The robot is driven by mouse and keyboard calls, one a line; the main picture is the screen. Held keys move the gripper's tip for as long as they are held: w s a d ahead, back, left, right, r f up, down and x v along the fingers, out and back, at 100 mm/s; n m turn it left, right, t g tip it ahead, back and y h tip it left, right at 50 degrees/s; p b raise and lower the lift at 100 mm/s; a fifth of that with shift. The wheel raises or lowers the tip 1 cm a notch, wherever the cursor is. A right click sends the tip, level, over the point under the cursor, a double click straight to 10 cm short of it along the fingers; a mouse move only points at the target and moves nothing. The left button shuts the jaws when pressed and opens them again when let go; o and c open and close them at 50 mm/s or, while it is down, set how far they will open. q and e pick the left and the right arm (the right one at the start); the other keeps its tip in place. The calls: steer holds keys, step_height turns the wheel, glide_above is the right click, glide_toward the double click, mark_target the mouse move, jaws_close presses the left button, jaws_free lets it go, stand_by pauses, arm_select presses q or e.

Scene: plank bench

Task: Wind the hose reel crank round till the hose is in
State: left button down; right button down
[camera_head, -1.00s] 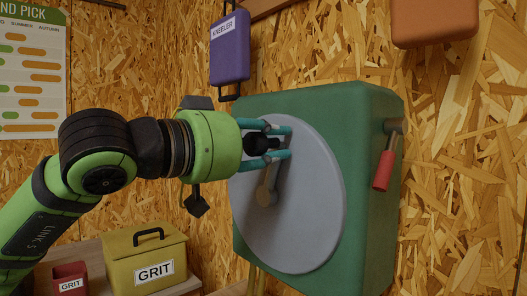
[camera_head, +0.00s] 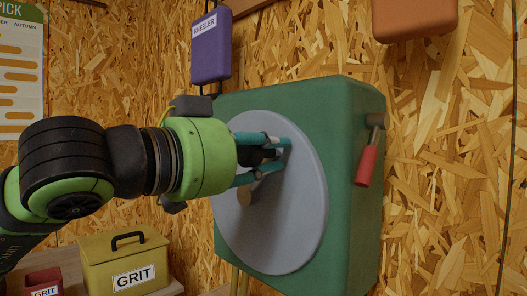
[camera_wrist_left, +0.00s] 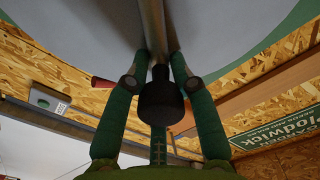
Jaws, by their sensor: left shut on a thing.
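The hose reel is a green box (camera_head: 352,200) on the board wall with a large grey disc (camera_head: 292,235) on its front. In the left wrist view the knob (camera_wrist_left: 160,102) and the crank bar (camera_wrist_left: 152,28) lie between the two fingers (camera_wrist_left: 160,65). My gripper hides much of the crank in the head view. My right gripper is out of view.
A red-handled lever (camera_head: 367,165) sticks out of the box's right side. A purple kneeler (camera_head: 211,48) hangs above left, and an orange-brown thing (camera_head: 415,15) above right. A yellow grit box (camera_head: 125,263) and a small red box (camera_head: 43,282) stand below left.

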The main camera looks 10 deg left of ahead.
arm_select(q)
steer(key=c, duration=1.1)
jaws_free()
steer(key=shift+o, duration=0.2)
steer(key=v, duration=1.2)
